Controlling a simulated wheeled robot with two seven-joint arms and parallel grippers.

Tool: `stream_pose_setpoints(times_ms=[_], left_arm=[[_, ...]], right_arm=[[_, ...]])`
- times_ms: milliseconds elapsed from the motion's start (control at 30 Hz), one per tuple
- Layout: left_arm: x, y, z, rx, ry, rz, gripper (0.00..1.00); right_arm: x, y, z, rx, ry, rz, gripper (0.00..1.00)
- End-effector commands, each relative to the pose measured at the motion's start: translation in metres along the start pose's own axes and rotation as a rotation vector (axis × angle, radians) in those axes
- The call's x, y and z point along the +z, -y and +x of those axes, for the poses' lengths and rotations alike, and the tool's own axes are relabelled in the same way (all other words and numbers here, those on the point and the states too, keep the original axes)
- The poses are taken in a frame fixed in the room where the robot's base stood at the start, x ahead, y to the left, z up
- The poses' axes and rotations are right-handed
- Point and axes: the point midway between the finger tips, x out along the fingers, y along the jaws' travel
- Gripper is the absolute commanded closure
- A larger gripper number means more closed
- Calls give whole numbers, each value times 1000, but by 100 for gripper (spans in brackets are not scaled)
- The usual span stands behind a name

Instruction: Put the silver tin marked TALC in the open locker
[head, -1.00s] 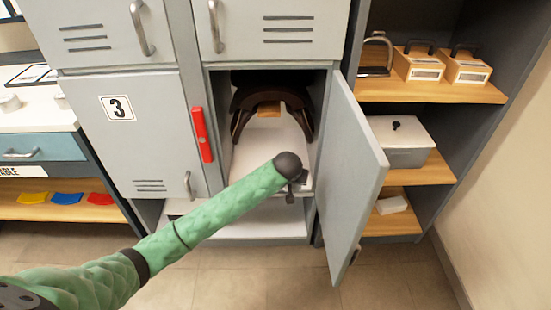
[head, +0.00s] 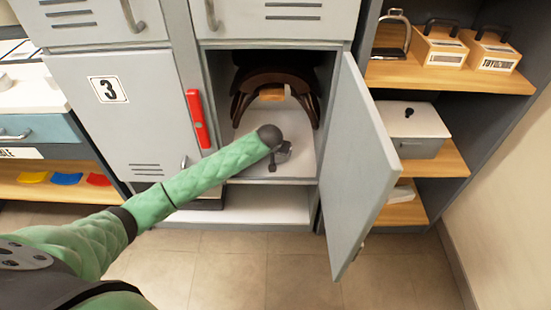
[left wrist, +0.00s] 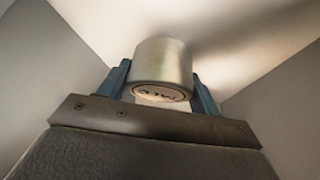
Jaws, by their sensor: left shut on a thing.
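The open locker (head: 302,152) is the lower middle compartment, with its door (head: 362,165) swung out to the right. My left arm reaches across to it, and my left gripper (head: 281,156) is at the front of its opening, over the pale floor. The arm's end partly covers the gripper there, and I cannot make out the tin in the head view. In the left wrist view the silver tin (left wrist: 163,62) marked TALC sits between the two blue fingers of the left gripper (left wrist: 163,88), which is shut on it. My right gripper is out of view.
A dark brown saddle (head: 274,82) stands at the back of the open locker. A red handle (head: 198,118) is left of the opening, beside closed locker 3 (head: 125,120). Wooden shelves (head: 447,77) with boxes stand at right. Pale locker floor shows around the gripper.

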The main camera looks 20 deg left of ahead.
Motion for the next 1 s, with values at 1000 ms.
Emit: stream_pose_setpoints(times_ms=[1000], left_arm=[[23, 14, 46, 0, 0, 0, 31]], right_arm=[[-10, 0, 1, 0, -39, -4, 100]])
